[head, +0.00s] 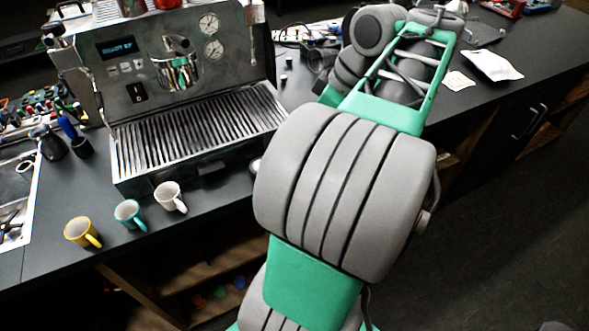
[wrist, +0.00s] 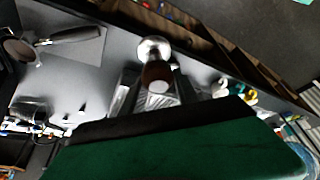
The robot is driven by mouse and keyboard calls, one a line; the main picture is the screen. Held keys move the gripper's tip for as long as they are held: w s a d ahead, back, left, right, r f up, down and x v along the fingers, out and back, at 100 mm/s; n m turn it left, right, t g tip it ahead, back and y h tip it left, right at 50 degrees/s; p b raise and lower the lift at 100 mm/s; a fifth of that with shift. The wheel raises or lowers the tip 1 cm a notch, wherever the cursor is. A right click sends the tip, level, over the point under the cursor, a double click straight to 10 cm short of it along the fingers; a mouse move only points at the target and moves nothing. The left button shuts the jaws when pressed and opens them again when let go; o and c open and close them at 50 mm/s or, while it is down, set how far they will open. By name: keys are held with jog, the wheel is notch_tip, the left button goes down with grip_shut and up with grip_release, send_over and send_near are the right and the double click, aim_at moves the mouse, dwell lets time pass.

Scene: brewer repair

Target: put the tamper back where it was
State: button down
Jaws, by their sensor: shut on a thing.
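The tamper (wrist: 157,75) shows in the wrist view, with a reddish-brown handle and a round shiny metal base (wrist: 153,47). My gripper (wrist: 147,92) is shut on its handle; the fingers lie on either side of it. The base is close to the counter's edge in that view; I cannot tell whether it touches the counter. In the head view my arm hides the gripper and most or all of the tamper. A small pale round thing shows just left of my arm there, too covered to name surely.
The espresso machine (head: 190,85) stands on the dark counter (head: 50,240). A yellow cup (head: 82,232), a teal cup (head: 129,214) and a white cup (head: 170,196) stand before it. Small tools crowd the left.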

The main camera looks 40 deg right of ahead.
jog(key=shift+n, duration=0.3)
jog(key=w+f+b, duration=0.1)
jog(key=w+f, duration=0.2)
jog(key=f, duration=0.1)
jog(key=w+d+f+b, duration=0.1)
jog(key=w+f, duration=0.3)
jog(key=w+f+b, duration=0.2)
jog(key=w+f, duration=0.1)
jog(key=f, duration=0.1)
jog(key=shift+w+d+f, duration=0.1)
jog(key=shift+w+d, duration=0.05)
jog(key=shift+d, duration=0.05)
jog(key=shift+f, duration=0.45)
jog(key=shift+f, duration=0.2)
jog(key=c, duration=0.9)
grip_release()
